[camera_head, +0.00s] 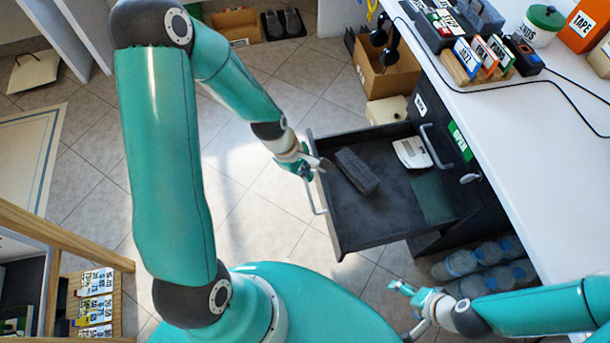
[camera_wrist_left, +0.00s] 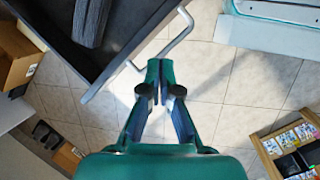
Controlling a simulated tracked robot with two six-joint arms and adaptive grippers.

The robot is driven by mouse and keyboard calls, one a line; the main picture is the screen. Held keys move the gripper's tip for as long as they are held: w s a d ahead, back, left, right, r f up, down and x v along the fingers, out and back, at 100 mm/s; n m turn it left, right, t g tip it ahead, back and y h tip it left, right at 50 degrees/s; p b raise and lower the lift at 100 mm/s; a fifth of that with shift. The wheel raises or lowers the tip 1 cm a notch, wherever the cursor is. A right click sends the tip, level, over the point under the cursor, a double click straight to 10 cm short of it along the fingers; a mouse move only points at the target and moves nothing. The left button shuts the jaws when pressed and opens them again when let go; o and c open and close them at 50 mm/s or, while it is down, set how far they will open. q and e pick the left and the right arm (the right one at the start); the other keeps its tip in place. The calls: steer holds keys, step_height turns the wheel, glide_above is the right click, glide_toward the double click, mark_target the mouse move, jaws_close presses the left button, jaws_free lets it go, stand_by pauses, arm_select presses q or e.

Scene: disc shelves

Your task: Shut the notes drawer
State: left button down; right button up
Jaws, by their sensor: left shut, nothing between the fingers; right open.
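The open drawer (camera_head: 345,222) is dark grey and pulled far out of the dark cabinet under the white counter. A dark block (camera_head: 357,171), a white device (camera_head: 411,152) and a dark green flat item (camera_head: 432,198) lie in it. Its bar handle (camera_head: 316,195) is on the front panel and also shows in the left wrist view (camera_wrist_left: 172,42). My left gripper (camera_head: 316,163) is shut and empty, just outside the drawer front beside the handle; whether it touches is unclear. Its closed fingertips show in the wrist view (camera_wrist_left: 160,68). My right gripper (camera_head: 402,311) is open and empty, below the drawer near the bottles.
The counter (camera_head: 510,105) at the right holds discs, a green-lidded tub (camera_head: 540,24) and an orange tape box (camera_head: 586,24). A cardboard box (camera_head: 386,80) stands beyond the drawer. Tiled floor left of the drawer is clear.

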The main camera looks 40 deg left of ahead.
arm_select(q)
steer(key=w+a+n+t+b, duration=0.1)
steer(key=a+n+b, duration=0.5)
steer(key=a+n, duration=0.3)
steer(key=b, duration=0.4)
glide_above(316, 172)
steer(key=s+a, duration=0.2)
steer(key=shift+n, duration=0.3)
steer(key=shift+w+d+f, duration=0.15)
steer(key=shift+f, duration=2.15)
steer(key=shift+w+d+f, duration=0.1)
steer(key=shift+f, duration=2.15)
arm_select(e)
step_height(316, 172, down, 13)
steer(key=shift+r, duration=0.2)
